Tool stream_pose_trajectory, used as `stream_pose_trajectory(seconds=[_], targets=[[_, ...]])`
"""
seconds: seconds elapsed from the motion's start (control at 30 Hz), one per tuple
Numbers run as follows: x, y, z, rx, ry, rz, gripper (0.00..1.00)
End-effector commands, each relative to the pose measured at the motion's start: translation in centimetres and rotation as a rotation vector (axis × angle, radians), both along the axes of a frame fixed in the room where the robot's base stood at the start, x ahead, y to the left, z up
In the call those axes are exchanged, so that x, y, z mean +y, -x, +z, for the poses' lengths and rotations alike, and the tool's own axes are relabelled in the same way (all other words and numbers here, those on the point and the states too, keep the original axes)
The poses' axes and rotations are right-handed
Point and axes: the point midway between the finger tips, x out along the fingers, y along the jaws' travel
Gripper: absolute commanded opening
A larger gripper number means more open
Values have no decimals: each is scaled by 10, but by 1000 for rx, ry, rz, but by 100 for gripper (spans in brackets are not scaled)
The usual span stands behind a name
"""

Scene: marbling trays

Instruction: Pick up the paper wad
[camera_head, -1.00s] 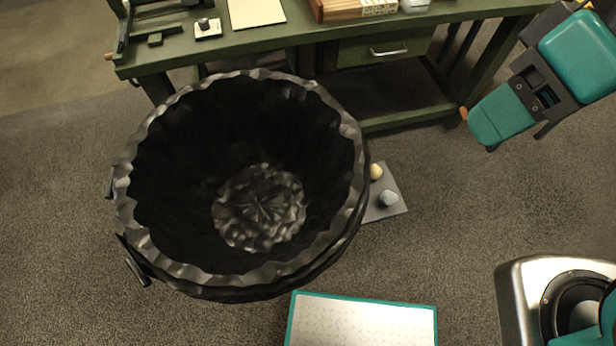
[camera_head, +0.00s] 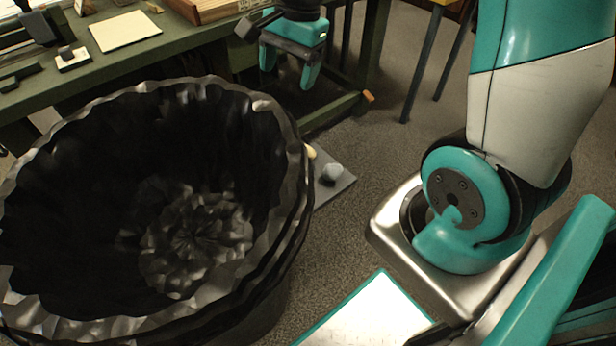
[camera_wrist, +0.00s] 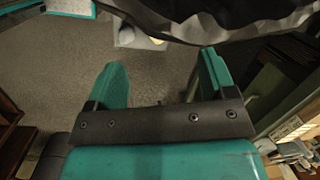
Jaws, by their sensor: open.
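The paper wad (camera_head: 331,173) is a small pale grey lump on a flat grey board (camera_head: 338,187) on the floor, right of the big black bin. In the wrist view the wad (camera_wrist: 126,37) is at the top, on the board (camera_wrist: 140,42), beyond my fingertips. My gripper (camera_head: 287,76) hangs fingers down in front of the bench, above and left of the wad in the head view. Its two teal fingers (camera_wrist: 164,64) are spread apart with nothing between them.
The black lined bin (camera_head: 297,190) stands close left of the board. A yellowish ball (camera_head: 310,152) lies beside the wad, partly hidden by the bin's rim. The green bench (camera_head: 150,45) stands behind. A teal-edged white panel (camera_head: 368,315) lies in front. Carpet right of the board is clear.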

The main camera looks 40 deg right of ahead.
Motion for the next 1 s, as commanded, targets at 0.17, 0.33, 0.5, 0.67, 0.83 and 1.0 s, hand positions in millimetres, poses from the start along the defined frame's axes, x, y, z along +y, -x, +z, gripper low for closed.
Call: stream_pose_trajectory(seconds=[0.17,0.33,0.5,0.67,0.83,1.0], targets=[[-65,-28,-98,97,19,-497,77],[-92,-35,-129,134,28,-717,77],[-94,-36,-156,142,31,-753,77],[-89,-37,-193,142,31,-749,77],[-85,-39,-228,141,30,-748,77],[-82,-40,-246,139,30,-747,77]])
